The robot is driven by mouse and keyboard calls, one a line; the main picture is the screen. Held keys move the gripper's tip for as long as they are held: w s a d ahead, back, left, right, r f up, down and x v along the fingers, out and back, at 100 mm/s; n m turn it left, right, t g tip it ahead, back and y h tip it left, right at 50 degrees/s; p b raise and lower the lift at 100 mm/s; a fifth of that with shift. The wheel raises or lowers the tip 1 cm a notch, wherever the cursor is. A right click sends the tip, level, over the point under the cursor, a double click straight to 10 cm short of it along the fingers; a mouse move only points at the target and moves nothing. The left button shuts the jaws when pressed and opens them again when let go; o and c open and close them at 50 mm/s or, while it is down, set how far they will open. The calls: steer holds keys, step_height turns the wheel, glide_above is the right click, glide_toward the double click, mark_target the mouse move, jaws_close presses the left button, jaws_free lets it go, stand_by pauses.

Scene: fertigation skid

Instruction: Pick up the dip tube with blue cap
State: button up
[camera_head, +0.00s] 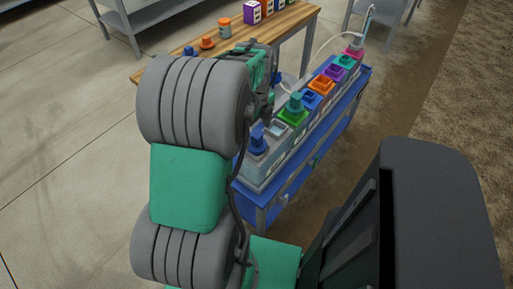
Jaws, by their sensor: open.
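A blue cap (259,139) stands upright on the nearest grey container of the blue skid (275,200). A tube below it is not visible, as the container hides whatever is under the cap. A second, small blue item (189,51) sits on the wooden table, partly behind my arm; I cannot tell what it is. My gripper (268,100) is mostly hidden behind my large grey and green arm link. It is open, to the upper left of the blue cap and apart from it; I see nothing held in it.
The skid carries a row of containers with coloured collars, a teal cap (295,101) and a pink cap (354,51) with a white hose. The wooden table (285,22) behind holds an orange item (207,43), a jar (225,28) and several boxes. Concrete floor at left is clear.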

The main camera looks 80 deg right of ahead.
mark_target(257, 141)
step_height(257, 141, down, 5)
steer(key=shift+f, duration=0.2)
steer(key=shift+a, duration=0.1)
steer(key=shift+c, duration=0.4)
steer(key=c, duration=1.4)
steer(key=shift+c, duration=0.2)
